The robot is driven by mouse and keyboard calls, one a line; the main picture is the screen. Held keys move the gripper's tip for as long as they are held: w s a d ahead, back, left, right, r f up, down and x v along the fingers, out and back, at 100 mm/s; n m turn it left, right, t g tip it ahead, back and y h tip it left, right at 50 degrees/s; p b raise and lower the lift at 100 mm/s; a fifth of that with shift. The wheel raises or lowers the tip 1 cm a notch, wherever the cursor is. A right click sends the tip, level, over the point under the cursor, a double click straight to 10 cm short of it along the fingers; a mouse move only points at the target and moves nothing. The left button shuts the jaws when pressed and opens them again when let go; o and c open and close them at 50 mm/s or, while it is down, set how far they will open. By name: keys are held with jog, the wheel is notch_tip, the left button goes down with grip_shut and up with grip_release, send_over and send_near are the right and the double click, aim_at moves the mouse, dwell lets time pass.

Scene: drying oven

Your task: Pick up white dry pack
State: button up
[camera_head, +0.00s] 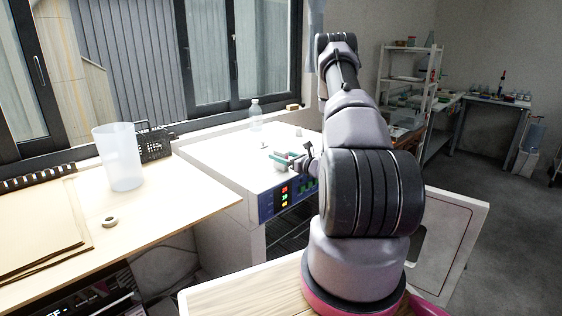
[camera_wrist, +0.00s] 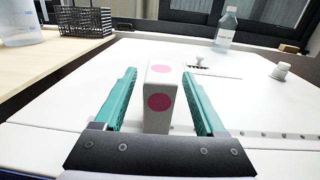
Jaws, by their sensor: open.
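My gripper (camera_wrist: 158,73) is open, with one teal finger on each side of the pack and a visible gap to each finger. In the head view my gripper (camera_head: 288,157) is low over the oven top, with a small white shape (camera_head: 280,166) by the fingers that is too small to make out clearly.
A clear bottle (camera_wrist: 227,27) and a small white knob-like item (camera_wrist: 280,71) stand farther back on the oven top. A wooden table with a translucent beaker (camera_head: 118,157) and a black wire basket (camera_head: 155,145) is at left. The oven door (camera_head: 462,235) hangs open at right.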

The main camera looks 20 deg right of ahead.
grip_shut()
